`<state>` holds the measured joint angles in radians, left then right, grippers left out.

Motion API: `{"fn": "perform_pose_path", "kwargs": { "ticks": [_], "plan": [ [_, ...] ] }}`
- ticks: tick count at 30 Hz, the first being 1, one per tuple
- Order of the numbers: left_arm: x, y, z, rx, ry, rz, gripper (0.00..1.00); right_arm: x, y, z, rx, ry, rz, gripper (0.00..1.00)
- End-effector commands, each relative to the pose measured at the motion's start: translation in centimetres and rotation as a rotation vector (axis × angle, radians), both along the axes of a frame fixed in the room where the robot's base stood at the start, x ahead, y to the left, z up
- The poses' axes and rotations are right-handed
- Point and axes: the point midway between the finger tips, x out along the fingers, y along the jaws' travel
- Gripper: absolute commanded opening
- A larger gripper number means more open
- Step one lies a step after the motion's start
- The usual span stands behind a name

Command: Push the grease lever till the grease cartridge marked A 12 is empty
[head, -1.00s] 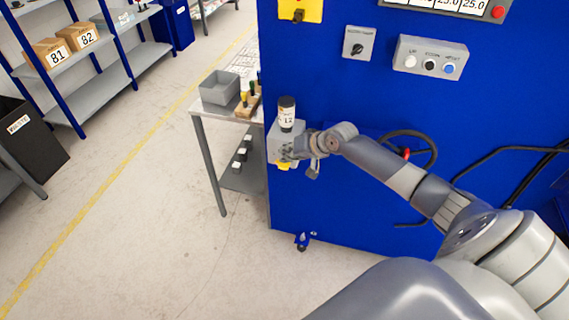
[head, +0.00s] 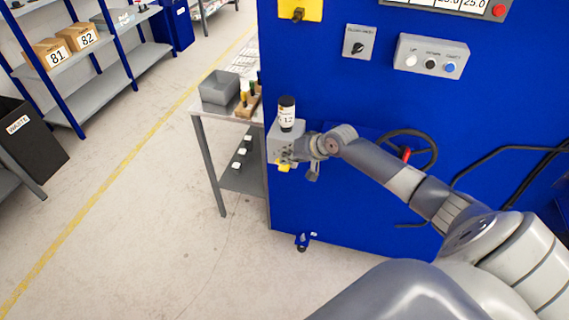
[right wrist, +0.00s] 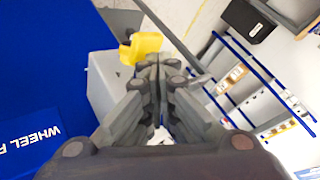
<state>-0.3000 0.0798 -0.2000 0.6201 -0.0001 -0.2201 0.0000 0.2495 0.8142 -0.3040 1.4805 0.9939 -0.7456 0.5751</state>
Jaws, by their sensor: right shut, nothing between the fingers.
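The grease cartridge (head: 287,115), dark-topped with a white label reading about "12", stands upright on the grey pump box (head: 272,146) at the left edge of the blue machine. The label's letter is too small to tell. The grease lever's yellow end (head: 284,167) shows low at the box, and also in the right wrist view (right wrist: 142,47). My right gripper (head: 290,157) is shut and empty beside the box. In the right wrist view its fingertips (right wrist: 152,64) are close to the yellow end; I cannot tell whether they touch. My left gripper is not in view.
The blue machine (head: 340,205) fills the right side, with a handwheel (head: 433,146) behind my right arm. A table (head: 203,112) with a grey bin (head: 220,88) stands left of it. The floor at left is open.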

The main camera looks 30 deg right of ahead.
Motion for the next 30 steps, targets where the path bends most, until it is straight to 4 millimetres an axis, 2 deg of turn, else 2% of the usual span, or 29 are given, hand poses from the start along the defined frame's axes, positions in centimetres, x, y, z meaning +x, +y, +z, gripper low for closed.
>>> {"fn": "perform_pose_path", "kwargs": {
  "ticks": [30],
  "plan": [
    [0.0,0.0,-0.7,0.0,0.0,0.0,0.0,-0.1,0.1,-1.5,0.0,0.004,0.002,0.0]
  ]
}}
